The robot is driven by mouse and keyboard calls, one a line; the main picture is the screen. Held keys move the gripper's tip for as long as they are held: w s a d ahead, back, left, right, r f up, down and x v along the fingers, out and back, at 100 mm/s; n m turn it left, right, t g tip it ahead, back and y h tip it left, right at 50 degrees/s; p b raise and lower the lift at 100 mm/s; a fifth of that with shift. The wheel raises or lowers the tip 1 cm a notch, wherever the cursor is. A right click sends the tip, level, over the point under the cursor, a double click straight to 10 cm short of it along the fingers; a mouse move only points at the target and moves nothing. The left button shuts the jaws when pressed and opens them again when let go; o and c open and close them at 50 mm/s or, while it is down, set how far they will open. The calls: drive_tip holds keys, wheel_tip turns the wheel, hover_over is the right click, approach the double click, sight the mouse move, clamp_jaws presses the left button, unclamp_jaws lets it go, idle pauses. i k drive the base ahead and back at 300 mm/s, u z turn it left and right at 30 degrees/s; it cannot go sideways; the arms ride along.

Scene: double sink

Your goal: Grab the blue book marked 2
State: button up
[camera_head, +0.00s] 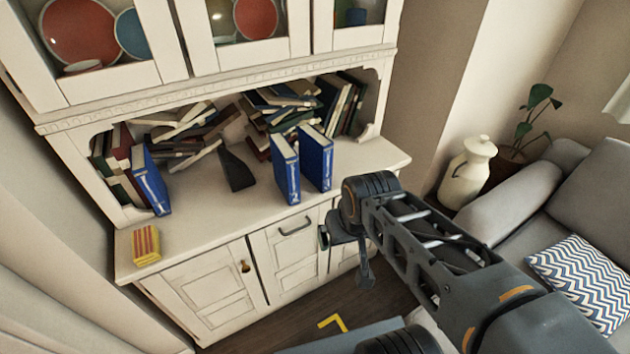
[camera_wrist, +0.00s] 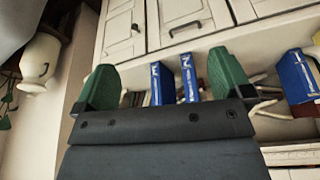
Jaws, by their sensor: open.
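Three blue books stand upright on the cabinet counter. In the head view, one stands at the left (camera_head: 150,180), one in the middle (camera_head: 285,168) and one just right of it (camera_head: 316,158). Their marks are too small to read there. In the wrist view, which looks upside down, the middle book (camera_wrist: 190,78) seems to bear a 2. Another blue book (camera_wrist: 162,84) is beside it, and a third (camera_wrist: 297,76) is far right. My gripper (camera_head: 345,255) is open and empty, in front of the counter and apart from the books. Its green fingers (camera_wrist: 166,80) show in the wrist view.
Piled books (camera_head: 285,100) fill the niche behind. A dark wedge-shaped object (camera_head: 236,170) lies left of the middle book. A yellow-and-red striped block (camera_head: 146,245) sits at the counter's left end. A sofa (camera_head: 520,205) and white jug (camera_head: 468,172) stand right.

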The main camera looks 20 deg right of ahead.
sight(285, 159)
drive_tip(key=k, duration=0.5)
drive_tip(key=u, duration=1.75)
drive_tip(key=i, duration=1.2)
drive_tip(key=z, duration=2.05)
